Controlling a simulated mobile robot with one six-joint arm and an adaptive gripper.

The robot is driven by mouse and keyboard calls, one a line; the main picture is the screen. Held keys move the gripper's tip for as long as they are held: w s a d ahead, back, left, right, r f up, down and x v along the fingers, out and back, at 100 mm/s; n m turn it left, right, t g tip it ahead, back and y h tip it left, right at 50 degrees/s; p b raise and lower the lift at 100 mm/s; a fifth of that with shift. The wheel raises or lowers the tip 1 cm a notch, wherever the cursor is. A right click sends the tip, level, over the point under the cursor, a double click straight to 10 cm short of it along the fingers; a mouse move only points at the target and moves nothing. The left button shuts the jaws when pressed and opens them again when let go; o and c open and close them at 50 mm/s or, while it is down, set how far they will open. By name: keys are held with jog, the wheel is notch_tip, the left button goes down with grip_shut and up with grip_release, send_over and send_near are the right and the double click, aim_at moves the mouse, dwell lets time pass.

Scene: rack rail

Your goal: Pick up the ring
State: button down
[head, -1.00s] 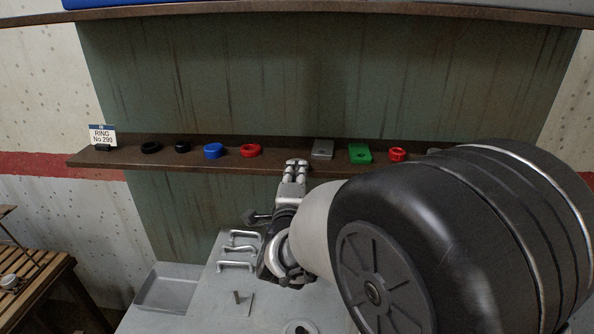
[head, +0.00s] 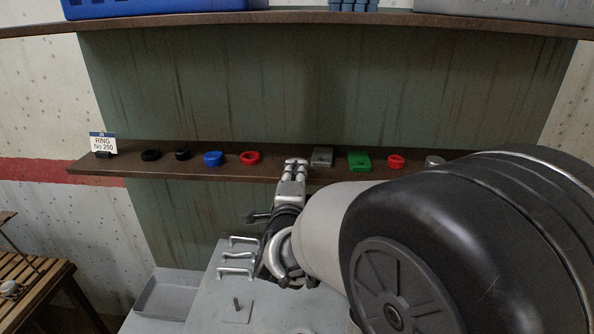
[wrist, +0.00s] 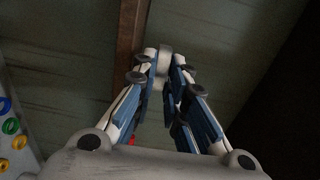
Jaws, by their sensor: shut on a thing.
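My gripper (head: 296,164) is at the front edge of the brown rail, between a red ring and a grey block in the head view. In the wrist view its fingertips (wrist: 166,68) are closed on a small light grey, round-edged piece (wrist: 165,52), apparently a ring. The fingers hide most of it, and I cannot make it out in the head view. A red ring (head: 250,158), a blue ring (head: 213,159), black rings (head: 151,155) and a smaller red ring (head: 396,161) lie on the rail. A "RING No 290" sign (head: 103,143) stands at its left end.
The rail (head: 230,171) also bears a grey block (head: 322,157), a green block (head: 359,161) and a grey round piece (head: 434,161). An upper shelf (head: 300,17) holds a blue crate (head: 150,8). A wooden table (head: 45,285) stands at lower left.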

jog(key=s+r, duration=0.2)
jog(key=s, duration=0.5)
jog(key=s+r+p, duration=0.1)
jog(key=s+r, duration=0.2)
jog(key=s, duration=0.4)
jog(key=shift+a, duration=0.2)
